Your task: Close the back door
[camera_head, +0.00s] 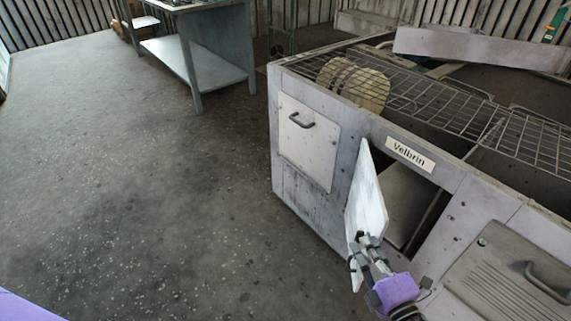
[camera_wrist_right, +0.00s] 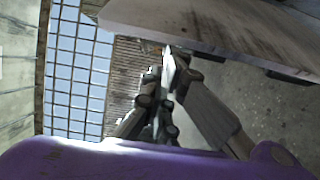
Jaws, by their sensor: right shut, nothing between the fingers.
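The grey blower housing (camera_head: 318,205) stands at the right in the head view, with a "Velbrin" label (camera_head: 410,154) on its side. A pale door (camera_head: 366,198) in the middle of that side stands open, swung outward, seen nearly edge-on. The opening (camera_head: 408,200) beside it shows a dark interior. My right gripper (camera_head: 362,243) is shut and empty at the lower near end of the door; I cannot tell if it touches. In the right wrist view the gripper (camera_wrist_right: 168,75) is close to a grey panel (camera_wrist_right: 220,28), likely the door. My left gripper is not in view.
A shut panel with a handle (camera_head: 309,143) is left of the opening; a slatted panel with a handle (camera_head: 510,275) is at the right. A wire grating (camera_head: 450,105) covers the top. A metal table (camera_head: 195,62) stands behind. The floor (camera_head: 150,190) at left is clear.

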